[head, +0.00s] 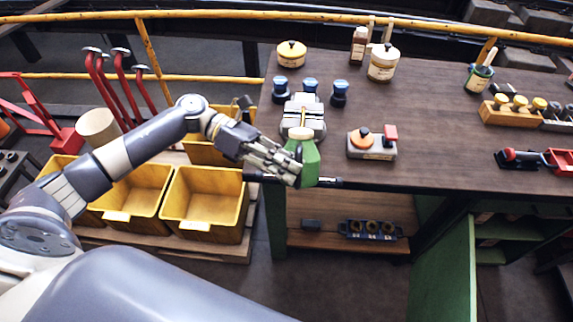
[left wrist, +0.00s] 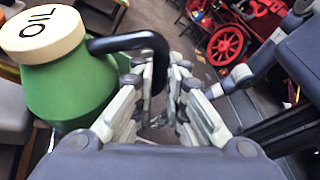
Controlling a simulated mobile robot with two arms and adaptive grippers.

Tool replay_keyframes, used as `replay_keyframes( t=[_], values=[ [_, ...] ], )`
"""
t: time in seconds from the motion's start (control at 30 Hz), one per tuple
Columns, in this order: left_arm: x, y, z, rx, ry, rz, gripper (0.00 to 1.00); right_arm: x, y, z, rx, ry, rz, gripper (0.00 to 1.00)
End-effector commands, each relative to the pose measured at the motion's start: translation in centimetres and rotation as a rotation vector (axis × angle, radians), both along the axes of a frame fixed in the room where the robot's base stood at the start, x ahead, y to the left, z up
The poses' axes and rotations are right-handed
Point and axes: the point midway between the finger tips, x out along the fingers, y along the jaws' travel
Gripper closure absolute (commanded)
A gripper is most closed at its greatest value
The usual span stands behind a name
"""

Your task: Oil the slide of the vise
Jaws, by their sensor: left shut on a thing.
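The oil can (head: 308,165) is green with a cream lid at the front edge of the bench. In the left wrist view the oil can (left wrist: 70,90) has a lid marked OIL and a black handle. My left gripper (head: 288,170) is shut on that handle; its fingers (left wrist: 160,75) close around it. The can looks roughly upright. The grey vise (head: 304,112) is on the bench just behind the can, with a yellowish strip along its middle. The can hides the vise's front part. My right gripper is not in view.
Several dark-blue-topped jars (head: 340,93) stand close behind and beside the vise. A grey block with an orange knob (head: 371,145) sits to the right. Yellow bins (head: 205,200) stand below my left arm. The bench top (head: 440,145) is clear right of centre.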

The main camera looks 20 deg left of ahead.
Motion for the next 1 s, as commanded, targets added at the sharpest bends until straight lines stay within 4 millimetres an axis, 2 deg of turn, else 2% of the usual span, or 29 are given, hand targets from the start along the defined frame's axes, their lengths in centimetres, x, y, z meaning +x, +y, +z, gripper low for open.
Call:
replay_keyframes(
  t=[0.2, 1.0],
  values=[
    [0.0, -0.1, 0.2, -0.006, 0.009, -0.001, 1.0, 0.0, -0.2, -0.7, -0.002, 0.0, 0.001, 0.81],
    [0.3, 0.1, 1.3, -0.022, 0.06, -0.002, 1.0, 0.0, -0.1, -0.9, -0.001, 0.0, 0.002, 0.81]
  ],
)
